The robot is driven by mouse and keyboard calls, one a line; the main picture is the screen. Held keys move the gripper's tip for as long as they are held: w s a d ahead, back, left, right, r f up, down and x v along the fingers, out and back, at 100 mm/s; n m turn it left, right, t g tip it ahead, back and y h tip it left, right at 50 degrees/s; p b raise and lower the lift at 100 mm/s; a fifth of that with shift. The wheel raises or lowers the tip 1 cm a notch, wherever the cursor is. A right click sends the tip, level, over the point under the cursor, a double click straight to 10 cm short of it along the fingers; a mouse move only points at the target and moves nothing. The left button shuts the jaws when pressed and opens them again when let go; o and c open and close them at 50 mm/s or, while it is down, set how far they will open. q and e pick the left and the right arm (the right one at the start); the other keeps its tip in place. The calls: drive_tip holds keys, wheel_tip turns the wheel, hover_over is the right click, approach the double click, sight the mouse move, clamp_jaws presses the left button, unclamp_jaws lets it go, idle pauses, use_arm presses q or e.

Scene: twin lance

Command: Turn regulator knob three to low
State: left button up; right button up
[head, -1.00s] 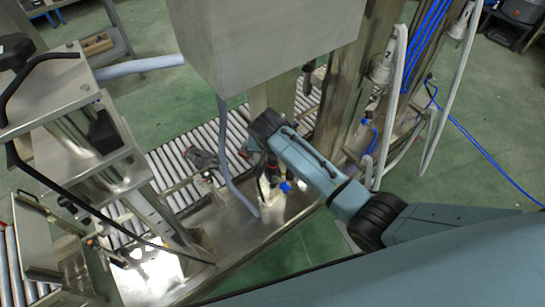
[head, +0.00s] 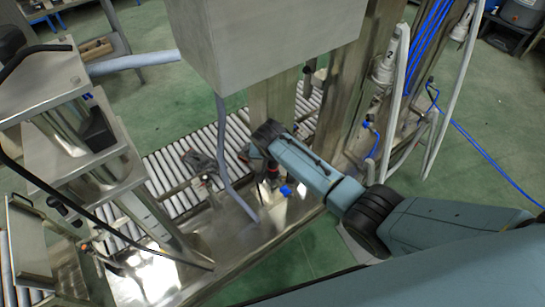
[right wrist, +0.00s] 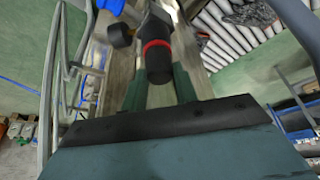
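In the right wrist view, a black regulator knob (right wrist: 158,64) with a red ring stands between the two dark green fingers of my right gripper (right wrist: 158,92). The fingers are spread, with visible gaps beside the knob. Which number the knob has and its setting are not readable. In the head view, the knob (head: 272,171) shows small and dark just below my right gripper (head: 262,162), partly hidden by the wrist. A blue fitting (head: 286,190) sits beside it. My left gripper is not in view.
A large steel box (head: 265,45) hangs above the work area, with a grey hose (head: 222,150) running down. A roller conveyor (head: 170,165) lies behind the steel bench. Steel posts and white hoses (head: 395,100) stand to the right. A steel frame (head: 70,150) stands at left.

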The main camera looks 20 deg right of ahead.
drive_tip(key=c, duration=0.3)
drive_tip(key=shift+s+r+n+y+p, duration=0.1)
drive_tip(key=shift+n+y+p, duration=0.2)
drive_tip(key=shift+n+p, duration=0.35)
drive_tip(key=shift+c, duration=0.2)
drive_tip(key=shift+n+p, duration=0.25)
drive_tip(key=shift+p, duration=0.1)
drive_tip(key=n+y+p, duration=0.1)
drive_tip(key=n, duration=0.1)
drive_tip(key=shift+d+n+p, duration=0.15)
drive_tip(key=shift+n+p, duration=0.15)
drive_tip(key=shift+p, duration=0.05)
drive_tip(key=shift+n+y, duration=0.3)
drive_tip(key=shift+n, duration=0.2)
drive_tip(key=shift+d+n+y+p, duration=0.1)
drive_tip(key=shift+n+y+p, duration=0.2)
drive_tip(key=shift+n, duration=0.5)
drive_tip(key=shift+n+y, duration=0.3)
drive_tip(key=shift+n, duration=0.6)
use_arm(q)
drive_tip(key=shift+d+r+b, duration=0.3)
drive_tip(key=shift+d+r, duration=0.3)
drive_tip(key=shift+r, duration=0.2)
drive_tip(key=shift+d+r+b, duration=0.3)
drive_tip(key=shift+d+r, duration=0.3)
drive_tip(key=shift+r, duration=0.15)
use_arm(e)
drive_tip(key=shift+n+g+y, duration=0.4)
drive_tip(key=shift+n+y, duration=0.2)
drive_tip(key=shift+n, duration=1)
